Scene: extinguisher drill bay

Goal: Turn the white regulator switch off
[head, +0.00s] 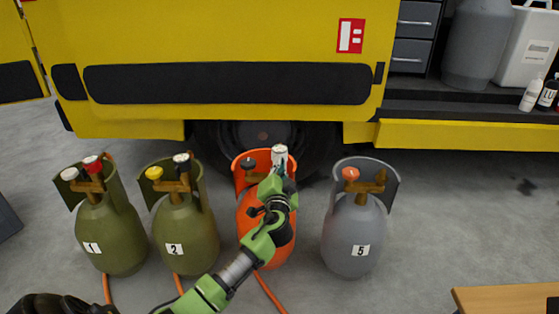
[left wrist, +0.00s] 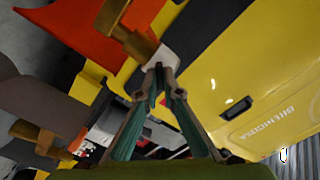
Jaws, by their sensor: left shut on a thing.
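The white regulator switch (head: 279,152) sits at the top of the orange cylinder (head: 246,212), on its right side. My left gripper (head: 280,168) reaches up to it from below in the head view. In the left wrist view the two fingertips (left wrist: 160,72) come together on the white switch (left wrist: 161,54), at the end of a brass-coloured fitting (left wrist: 132,40). The gripper is shut on the switch, and the fingers hide part of it. My arm covers much of the orange cylinder's front. My right gripper is not in view.
Grey cylinder 5 (head: 350,225) stands to the right. A yellow vehicle (head: 220,45) is close behind. A wooden surface (head: 510,297) is at bottom right. Orange hoses (head: 268,290) run along the floor.

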